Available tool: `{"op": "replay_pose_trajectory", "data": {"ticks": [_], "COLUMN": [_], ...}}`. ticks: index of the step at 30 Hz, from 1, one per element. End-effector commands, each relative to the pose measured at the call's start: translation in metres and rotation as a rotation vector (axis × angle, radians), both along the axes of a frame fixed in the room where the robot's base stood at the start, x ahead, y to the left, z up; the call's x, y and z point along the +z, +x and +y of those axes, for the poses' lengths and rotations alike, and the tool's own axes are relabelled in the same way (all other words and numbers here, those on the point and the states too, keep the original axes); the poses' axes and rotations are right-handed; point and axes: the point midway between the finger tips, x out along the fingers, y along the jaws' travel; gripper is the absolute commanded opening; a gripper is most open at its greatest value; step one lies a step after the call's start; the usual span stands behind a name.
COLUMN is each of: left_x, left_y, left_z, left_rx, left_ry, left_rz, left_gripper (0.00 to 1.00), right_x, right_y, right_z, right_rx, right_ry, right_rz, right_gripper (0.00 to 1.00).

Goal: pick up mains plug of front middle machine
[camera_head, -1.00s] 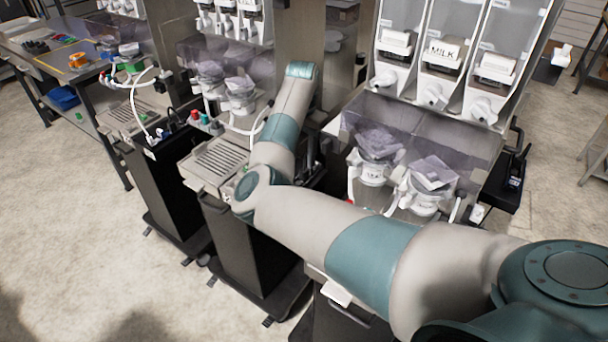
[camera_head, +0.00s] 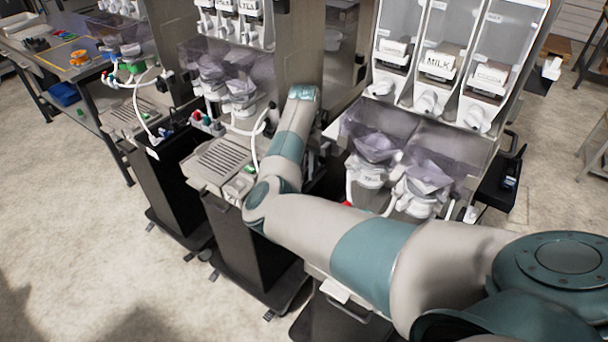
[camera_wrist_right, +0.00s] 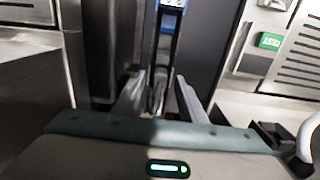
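The front middle machine (camera_head: 215,165) stands in the middle of the row, with a steel drip grille and a dark lower cabinet. My right arm reaches across to its right side. In the head view the right gripper is hidden behind the arm and machine. In the right wrist view the right gripper (camera_wrist_right: 159,78) has its two fingers apart, pointing into a dark, narrow gap. A small greyish shape shows between the fingers; I cannot tell whether it is the mains plug. No plug is clearly recognisable. My left gripper is not in view.
A blue and white part (camera_wrist_right: 170,18) sits deeper in the gap. A green button (camera_wrist_right: 270,41) and grille lie to the right. In the head view, the MILK machine (camera_head: 438,62) stands close on the right, another machine on the left. Floor at left is clear.

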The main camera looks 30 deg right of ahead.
Motion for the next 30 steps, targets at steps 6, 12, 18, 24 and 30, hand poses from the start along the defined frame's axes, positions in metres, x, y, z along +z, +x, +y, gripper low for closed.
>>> {"op": "replay_pose_trajectory", "data": {"ticks": [6,12,18,24,30], "left_x": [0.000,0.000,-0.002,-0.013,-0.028], "left_y": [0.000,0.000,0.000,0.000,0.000], "left_z": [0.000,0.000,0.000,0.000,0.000], "left_rx": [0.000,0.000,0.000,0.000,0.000], "left_ry": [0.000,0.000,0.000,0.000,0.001], "left_rz": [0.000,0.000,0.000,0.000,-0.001], "left_gripper": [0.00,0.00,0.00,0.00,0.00], "right_x": [0.000,0.000,0.003,0.021,0.052], "right_y": [0.000,0.000,0.001,0.001,0.001], "right_z": [0.000,0.000,0.000,0.000,0.000], "right_rx": [0.000,0.000,0.000,0.000,0.000], "right_ry": [0.000,0.000,-0.001,-0.002,0.000], "right_rz": [0.000,0.000,-0.001,-0.004,-0.004], "right_gripper": [0.00,0.00,0.00,0.00,0.00]}}
